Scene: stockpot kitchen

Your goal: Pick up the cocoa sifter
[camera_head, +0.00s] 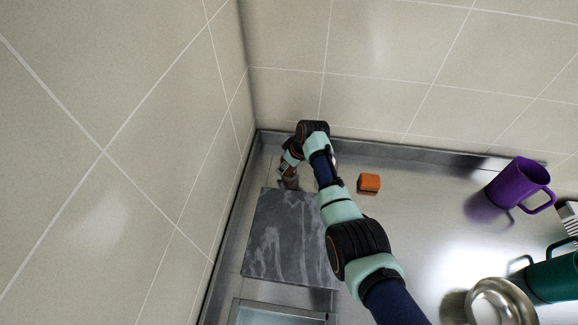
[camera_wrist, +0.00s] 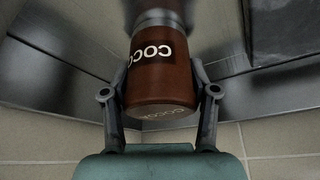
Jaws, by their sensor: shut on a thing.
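The cocoa sifter is a brown cylinder with a dark label reading "COCO" and a metallic part. It fills the middle of the wrist view (camera_wrist: 160,75). My gripper (camera_wrist: 160,95) has one finger on each side of it and is shut on it. In the head view the sifter (camera_head: 290,182) shows as a small brown shape below my gripper (camera_head: 287,172), in the back left corner of the metal counter, just behind the grey marble slab. My arm and gripper hide part of it there. I cannot tell whether it touches the counter.
The grey marble slab (camera_head: 290,238) lies in front of the sifter. An orange block (camera_head: 369,183) sits right of my arm. A purple mug (camera_head: 518,184), a green mug (camera_head: 555,277) and a metal bowl (camera_head: 499,303) stand at the right. Tiled walls close the left and back.

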